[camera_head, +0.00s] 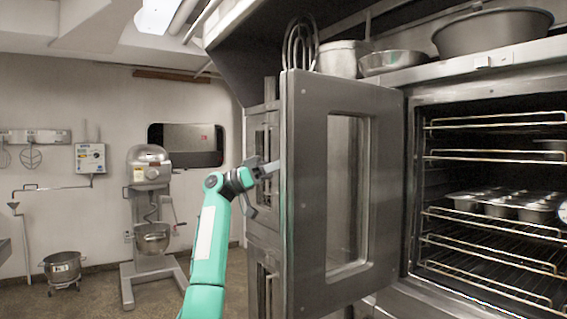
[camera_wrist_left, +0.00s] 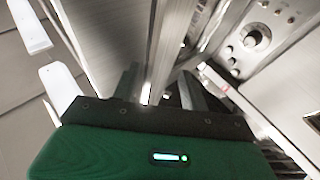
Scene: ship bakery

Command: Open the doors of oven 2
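A steel oven door (camera_head: 305,200) with a tall window stands swung open on the left of the oven cavity (camera_head: 490,190). Wire racks inside the cavity are exposed. No oven number is legible. My left gripper (camera_head: 262,187) is at the door's outer side, near its free edge. Its fingers look spread apart; one reaches toward the door edge, and I cannot tell whether it touches. In the left wrist view, the left gripper's fingers (camera_wrist_left: 160,88) stand apart with a bright metal edge between and beyond them. My right gripper is not in view.
A muffin tin (camera_head: 505,205) sits on a rack. Pans and a large bowl (camera_head: 492,30) stand on top of the oven. A stand mixer (camera_head: 150,215) and a pot (camera_head: 62,267) are at the back left. Floor between them and the oven shows clear.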

